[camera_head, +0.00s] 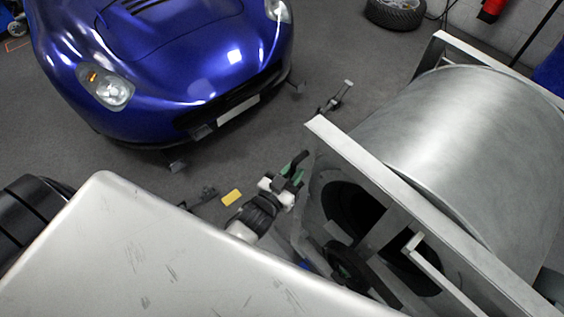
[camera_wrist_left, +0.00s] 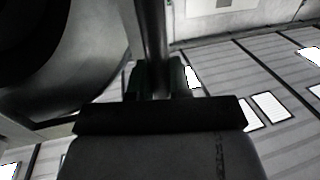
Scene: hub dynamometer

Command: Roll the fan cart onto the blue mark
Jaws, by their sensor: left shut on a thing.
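The fan cart (camera_head: 450,150) is a big silver drum in a pale metal frame, at the right of the head view. Its dark round opening faces the lower left. My left gripper (camera_head: 292,168) is at the frame's near left side, with green pads. In the left wrist view it is shut on a dark upright bar (camera_wrist_left: 152,40), and the drum (camera_wrist_left: 75,70) shows at the left. A small blue patch (camera_head: 305,265) shows low beside the frame; I cannot tell if it is the blue mark. My right gripper is not in view.
A blue car (camera_head: 185,60) stands at the upper left. A yellow piece (camera_head: 231,197) lies on the grey floor near my left arm. A tyre (camera_head: 396,12) lies at the back, by a red extinguisher (camera_head: 492,9). Floor between car and tyre is mostly clear.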

